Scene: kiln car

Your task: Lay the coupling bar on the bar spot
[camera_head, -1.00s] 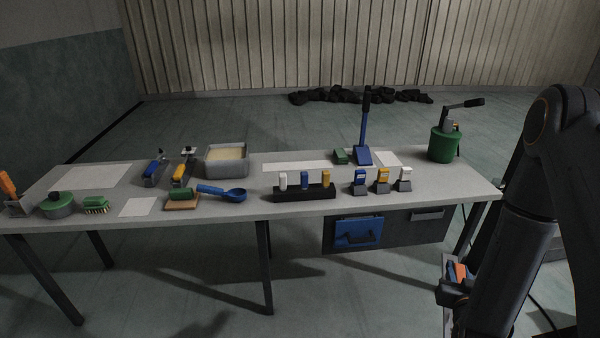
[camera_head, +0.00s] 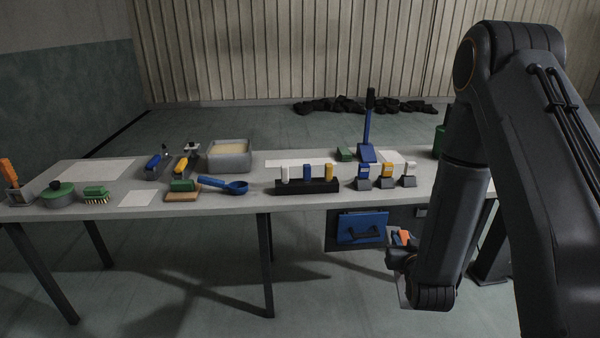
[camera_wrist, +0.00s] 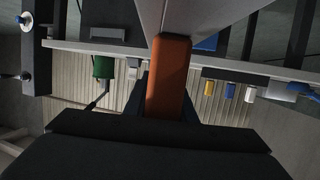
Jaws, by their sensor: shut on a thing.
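My gripper (camera_head: 399,250) is in front of the table's right part, below the top's level. It is shut on the orange grip of a piece with a pale grey length, which I take as the coupling bar (camera_wrist: 169,75). In the wrist view the grey part (camera_wrist: 190,18) runs out of the top of the picture. In the head view only a small orange part of the bar (camera_head: 403,237) and a pale edge show clearly. A long narrow white strip (camera_head: 288,163) on the table's back half looks like the bar spot; it is bare at its left part.
The table (camera_head: 250,205) carries a black rack (camera_head: 307,186) with several blocks, small stands, a blue upright tool (camera_head: 367,140), a grey bin (camera_head: 229,165) and a blue ladle (camera_head: 225,185). Other white patches (camera_head: 137,198) lie bare.

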